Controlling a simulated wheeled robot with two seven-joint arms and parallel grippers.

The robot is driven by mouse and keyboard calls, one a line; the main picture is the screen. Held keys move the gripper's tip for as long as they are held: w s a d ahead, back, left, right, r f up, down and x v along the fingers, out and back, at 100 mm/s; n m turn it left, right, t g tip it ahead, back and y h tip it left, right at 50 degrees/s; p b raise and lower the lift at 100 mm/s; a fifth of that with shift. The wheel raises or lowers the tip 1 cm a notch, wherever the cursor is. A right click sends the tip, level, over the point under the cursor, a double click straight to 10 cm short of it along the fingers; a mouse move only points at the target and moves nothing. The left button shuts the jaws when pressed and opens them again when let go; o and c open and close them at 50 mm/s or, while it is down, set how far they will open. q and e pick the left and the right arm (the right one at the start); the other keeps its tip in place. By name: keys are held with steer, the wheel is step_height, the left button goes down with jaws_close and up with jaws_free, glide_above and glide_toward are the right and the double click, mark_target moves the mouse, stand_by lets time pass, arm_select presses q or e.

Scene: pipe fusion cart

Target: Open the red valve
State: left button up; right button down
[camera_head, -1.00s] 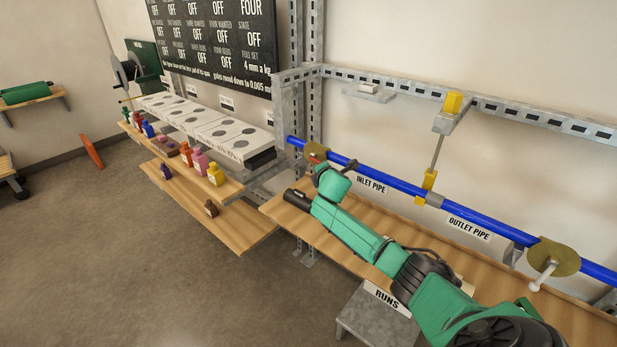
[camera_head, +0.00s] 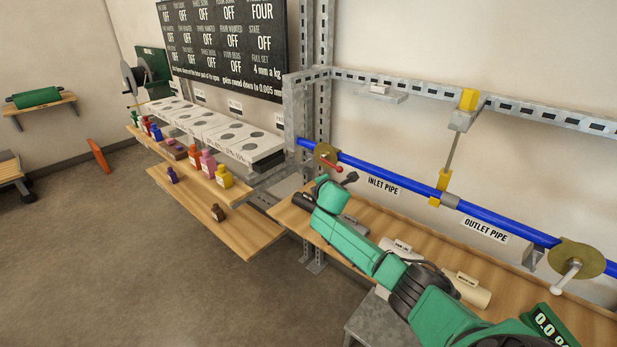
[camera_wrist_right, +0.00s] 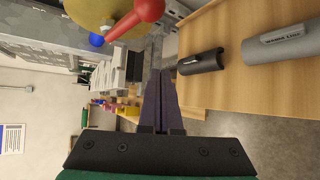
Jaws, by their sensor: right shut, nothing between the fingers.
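The red valve is a red lever (camera_head: 332,166) on a brass disc (camera_head: 322,152) at the left end of the blue inlet pipe. The lever sticks out to the lower right in the head view. In the right wrist view the red lever (camera_wrist_right: 134,20) shows at the top, in front of the brass disc (camera_wrist_right: 88,12). My right gripper (camera_head: 351,177) is just right of and below the lever. It is shut and empty, its fingers (camera_wrist_right: 160,72) together and apart from the lever in the wrist view. My left gripper is out of view.
The blue pipe (camera_head: 400,181) runs right to a second brass disc with a pale lever (camera_head: 567,276). Grey and cream cylinders (camera_head: 398,249) lie on the wooden shelf (camera_head: 432,243) below. A metal upright (camera_head: 318,110) stands behind the valve. Small bottles (camera_head: 207,162) stand at left.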

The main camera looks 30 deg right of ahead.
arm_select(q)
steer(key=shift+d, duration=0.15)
arm_select(e)
steer(key=s+a+r, duration=0.2)
steer(key=a+r, duration=0.3)
steer(key=r, duration=0.3)
steer(key=shift+s+a+r, duration=0.15)
steer(key=shift+s, duration=0.15)
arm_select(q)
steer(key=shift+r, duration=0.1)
